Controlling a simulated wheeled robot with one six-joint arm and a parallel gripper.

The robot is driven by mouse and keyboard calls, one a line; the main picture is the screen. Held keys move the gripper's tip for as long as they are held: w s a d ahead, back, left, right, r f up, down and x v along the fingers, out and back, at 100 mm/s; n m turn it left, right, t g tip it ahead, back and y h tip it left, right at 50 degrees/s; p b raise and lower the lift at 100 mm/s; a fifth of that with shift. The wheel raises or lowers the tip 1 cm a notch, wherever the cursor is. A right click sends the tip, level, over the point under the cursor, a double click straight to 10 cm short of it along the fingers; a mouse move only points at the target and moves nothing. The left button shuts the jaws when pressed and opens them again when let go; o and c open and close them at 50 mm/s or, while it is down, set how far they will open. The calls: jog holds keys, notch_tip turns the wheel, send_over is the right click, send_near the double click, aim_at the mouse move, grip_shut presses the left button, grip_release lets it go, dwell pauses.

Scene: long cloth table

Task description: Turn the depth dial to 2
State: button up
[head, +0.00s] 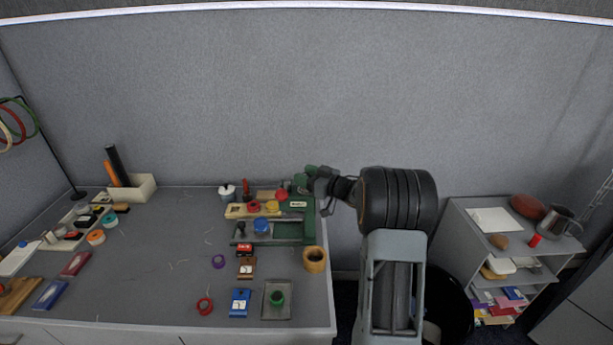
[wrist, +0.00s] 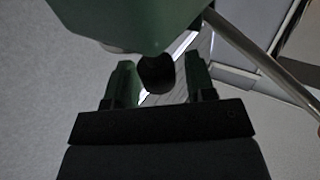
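The green machine (head: 309,228) stands at the right end of the cloth table, with a small white label on its upper part. Its green housing (wrist: 130,18) fills the top of the wrist view. A dark round knob (wrist: 157,74), which looks like the depth dial, sticks out below the housing. My gripper (wrist: 160,72) has its two fingers apart, one on each side of the knob, with a gap visible on the right. In the head view my gripper (head: 318,178) is at the machine's upper right. The dial's numbers and pointer cannot be seen.
Coloured tape rolls and small blocks crowd the machine's left side. A wooden cup (head: 315,260) and a grey tray (head: 291,290) stand in front. A pale metal rod (wrist: 255,55) crosses the wrist view's right side. A grey shelf unit (head: 472,240) stands right of my arm.

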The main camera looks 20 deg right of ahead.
jog(key=shift+o, duration=0.4)
jog(key=shift+s+d, duration=0.25)
jog(key=shift+s, duration=0.15)
jog(key=b+v, duration=0.1)
jog(key=v, duration=1.2)
jog(key=shift+b, duration=0.35)
